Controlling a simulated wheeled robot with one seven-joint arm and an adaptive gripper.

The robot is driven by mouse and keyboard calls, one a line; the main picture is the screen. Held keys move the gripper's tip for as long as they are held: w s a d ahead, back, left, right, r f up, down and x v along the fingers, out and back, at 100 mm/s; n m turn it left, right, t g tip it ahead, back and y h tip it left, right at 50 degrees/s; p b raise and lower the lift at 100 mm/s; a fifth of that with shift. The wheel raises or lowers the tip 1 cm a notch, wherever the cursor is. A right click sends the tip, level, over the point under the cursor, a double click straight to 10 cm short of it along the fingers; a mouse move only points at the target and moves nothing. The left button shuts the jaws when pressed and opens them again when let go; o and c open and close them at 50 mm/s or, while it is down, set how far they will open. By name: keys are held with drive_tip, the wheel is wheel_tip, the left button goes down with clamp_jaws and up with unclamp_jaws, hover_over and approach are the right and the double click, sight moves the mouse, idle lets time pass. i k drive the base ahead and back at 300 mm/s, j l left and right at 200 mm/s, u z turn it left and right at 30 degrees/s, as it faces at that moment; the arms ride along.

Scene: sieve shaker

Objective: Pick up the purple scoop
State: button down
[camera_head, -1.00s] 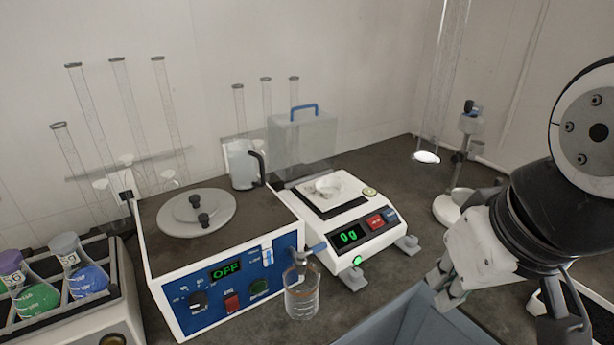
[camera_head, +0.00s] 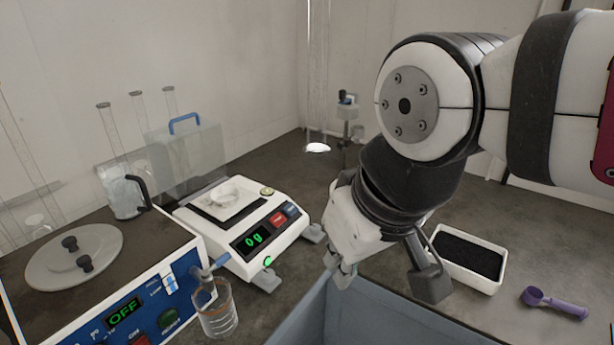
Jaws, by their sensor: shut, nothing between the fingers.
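The purple scoop (camera_head: 554,303) lies on the dark bench at the far right of the head view. Its bowl is to the left and its handle points right. My gripper (camera_head: 340,278) is shut and empty. It points down over the left part of the grey-blue bin, well to the left of the scoop and apart from it.
A white tray of black grains (camera_head: 467,258) stands between my gripper and the scoop. The grey-blue bin (camera_head: 400,318) is at the front. A balance reading 0 g (camera_head: 245,222), a beaker (camera_head: 217,312) and a sieve shaker (camera_head: 135,312) are on the left.

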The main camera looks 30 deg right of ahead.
sight(532, 295)
drive_tip(key=z, duration=2)
drive_tip(key=j+u, duration=0.1)
drive_tip(key=u, duration=0.85)
drive_tip(key=j+u, duration=0.15)
drive_tip(key=u, duration=0.3)
drive_tip(key=j+u, duration=0.1)
drive_tip(key=u, duration=0.4)
drive_tip(key=z, duration=2.05)
